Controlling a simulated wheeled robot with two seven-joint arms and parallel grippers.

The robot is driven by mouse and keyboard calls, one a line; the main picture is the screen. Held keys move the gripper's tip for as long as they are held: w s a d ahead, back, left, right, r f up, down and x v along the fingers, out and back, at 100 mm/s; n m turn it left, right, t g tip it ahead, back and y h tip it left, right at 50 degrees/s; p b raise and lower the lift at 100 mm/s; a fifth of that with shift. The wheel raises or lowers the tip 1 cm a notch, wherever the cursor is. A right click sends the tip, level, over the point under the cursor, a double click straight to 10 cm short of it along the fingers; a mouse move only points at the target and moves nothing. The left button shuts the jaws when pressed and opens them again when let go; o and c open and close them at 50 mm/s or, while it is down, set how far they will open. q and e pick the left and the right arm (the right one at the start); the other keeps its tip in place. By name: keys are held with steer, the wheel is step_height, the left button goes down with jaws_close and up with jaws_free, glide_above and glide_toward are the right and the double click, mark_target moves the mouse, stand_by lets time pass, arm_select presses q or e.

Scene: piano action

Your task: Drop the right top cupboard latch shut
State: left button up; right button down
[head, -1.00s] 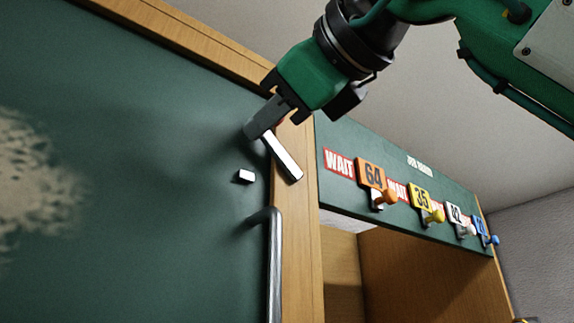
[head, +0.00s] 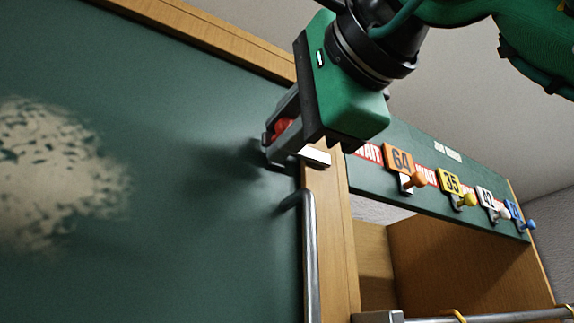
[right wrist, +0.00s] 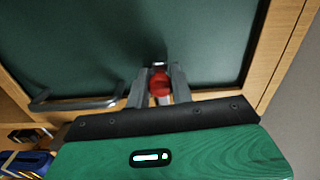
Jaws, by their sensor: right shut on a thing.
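The latch is a pale bar (head: 316,157) at the door's right edge, lying across onto the wooden frame. It looks near level, and its left part is hidden by my gripper. Its red knob (head: 283,128) sits between the fingers of my right gripper (head: 281,140), which is shut on it. In the right wrist view the red knob (right wrist: 159,82) shows between both fingers (right wrist: 160,88), close to the green door (right wrist: 110,40). The small white catch on the door is hidden behind the gripper, so I cannot tell whether the bar rests in it. My left gripper is not in view.
A metal door handle (head: 310,255) stands just below the latch. A green board with numbered tags and coloured pegs (head: 440,180) runs to the right, above an open wooden compartment (head: 430,260). A metal rail (head: 480,317) crosses the lower right.

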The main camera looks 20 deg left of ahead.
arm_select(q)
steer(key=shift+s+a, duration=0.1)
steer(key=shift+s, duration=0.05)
arm_select(e)
steer(key=shift+f, duration=0.15)
steer(key=c, duration=1.3)
jaws_free()
steer(key=shift+s, duration=0.1)
